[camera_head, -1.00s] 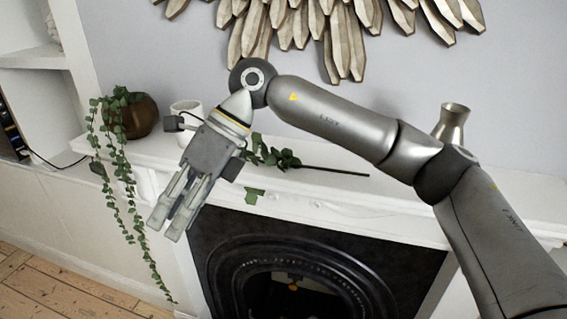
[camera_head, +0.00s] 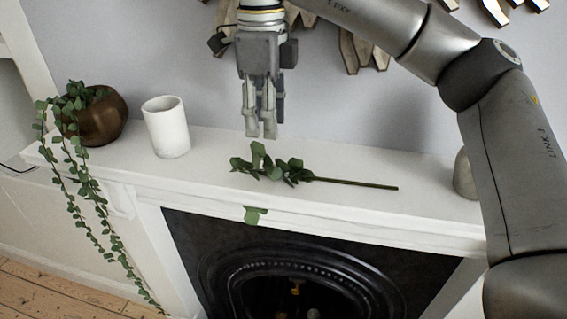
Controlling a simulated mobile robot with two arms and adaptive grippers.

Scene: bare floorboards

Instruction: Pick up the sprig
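The sprig (camera_head: 290,172), with green leaves at its left end and a thin dark stem to the right, lies on the white mantel shelf (camera_head: 215,148). One leaf (camera_head: 255,214) shows lower, against the mantel's front edge. My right gripper (camera_head: 264,132) points down above the leafy end, apart from the sprig. Its fingers are straight with gaps between them, and it looks open and empty. My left gripper is out of view.
A white cup (camera_head: 167,127) and a brown round pot (camera_head: 104,122) with a trailing plant (camera_head: 82,190) stand at the mantel's left. A metal vase (camera_head: 464,175) is partly hidden behind my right arm. A dark fireplace (camera_head: 290,265) is below.

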